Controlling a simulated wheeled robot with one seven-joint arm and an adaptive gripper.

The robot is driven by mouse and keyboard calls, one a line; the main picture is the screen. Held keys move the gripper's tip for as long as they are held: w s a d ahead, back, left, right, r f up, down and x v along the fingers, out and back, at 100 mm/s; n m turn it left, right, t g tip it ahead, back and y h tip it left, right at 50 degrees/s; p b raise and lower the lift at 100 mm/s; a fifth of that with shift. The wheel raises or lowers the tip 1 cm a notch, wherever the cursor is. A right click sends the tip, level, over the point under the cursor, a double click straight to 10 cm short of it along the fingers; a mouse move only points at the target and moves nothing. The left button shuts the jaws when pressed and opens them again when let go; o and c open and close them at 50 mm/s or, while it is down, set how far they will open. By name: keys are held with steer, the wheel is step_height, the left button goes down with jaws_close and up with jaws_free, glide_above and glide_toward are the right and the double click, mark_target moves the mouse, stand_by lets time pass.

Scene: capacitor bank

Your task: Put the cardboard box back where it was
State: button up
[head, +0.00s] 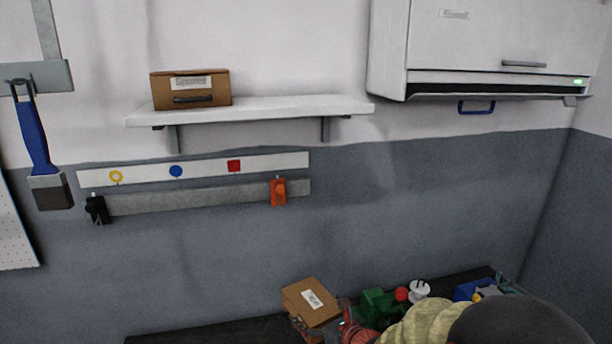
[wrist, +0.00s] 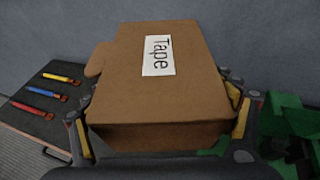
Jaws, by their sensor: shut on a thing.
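A brown cardboard box (head: 310,303) with a white label is at the front of the dark bench in the head view. In the wrist view the box (wrist: 150,95) fills the middle, and its label reads "Tape". My gripper (wrist: 165,120) is shut on the box, with one finger on each side of it. In the head view my gripper (head: 345,328) is partly hidden by my own arm. I cannot tell whether the box touches the bench. Another brown box (head: 190,90) labelled "Spares" stands on the left end of the white wall shelf (head: 290,107).
The shelf right of the Spares box is clear. A white cabinet (head: 490,45) hangs at the upper right. Green objects (head: 378,303) and a blue item (head: 474,290) lie on the bench (head: 215,334). Clips and a marked strip (head: 205,170) are below the shelf.

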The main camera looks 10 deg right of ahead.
step_height(320, 180, up, 12)
steer(key=p, duration=1)
steer(key=shift+a+f, duration=0.1)
steer(key=shift+f, duration=0.1)
